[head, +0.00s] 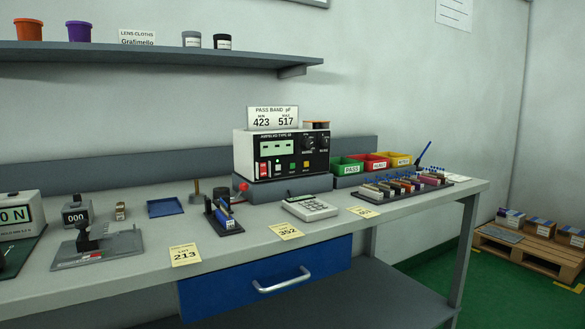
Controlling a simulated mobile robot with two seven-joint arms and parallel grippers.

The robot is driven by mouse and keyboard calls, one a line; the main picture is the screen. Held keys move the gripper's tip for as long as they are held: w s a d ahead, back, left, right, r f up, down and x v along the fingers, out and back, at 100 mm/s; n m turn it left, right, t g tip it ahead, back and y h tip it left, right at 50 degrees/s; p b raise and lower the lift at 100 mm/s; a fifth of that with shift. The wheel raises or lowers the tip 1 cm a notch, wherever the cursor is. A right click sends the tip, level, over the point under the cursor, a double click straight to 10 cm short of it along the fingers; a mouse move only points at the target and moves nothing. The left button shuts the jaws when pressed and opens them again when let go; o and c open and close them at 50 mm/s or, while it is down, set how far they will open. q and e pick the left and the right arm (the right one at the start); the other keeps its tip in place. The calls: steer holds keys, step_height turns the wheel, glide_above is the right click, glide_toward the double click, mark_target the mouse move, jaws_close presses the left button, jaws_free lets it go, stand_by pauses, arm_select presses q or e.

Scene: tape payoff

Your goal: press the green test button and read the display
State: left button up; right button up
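The tester (282,153), a white box with a black front panel, stands on a grey plinth towards the back of the bench. Its pale green display (276,147) is lit, but the marks on it are too small to read. A card on top (272,117) reads PASS BAND pF, 423 and 517. Neither of my grippers is in view.
Green, red and yellow bins (347,165) stand right of the tester. A calculator (309,208), a rack of small coloured parts (405,185) and a small dark stand (222,216) are on the bench (340,228). A shelf (150,54) hangs above left. Yellow tags lie along the front edge.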

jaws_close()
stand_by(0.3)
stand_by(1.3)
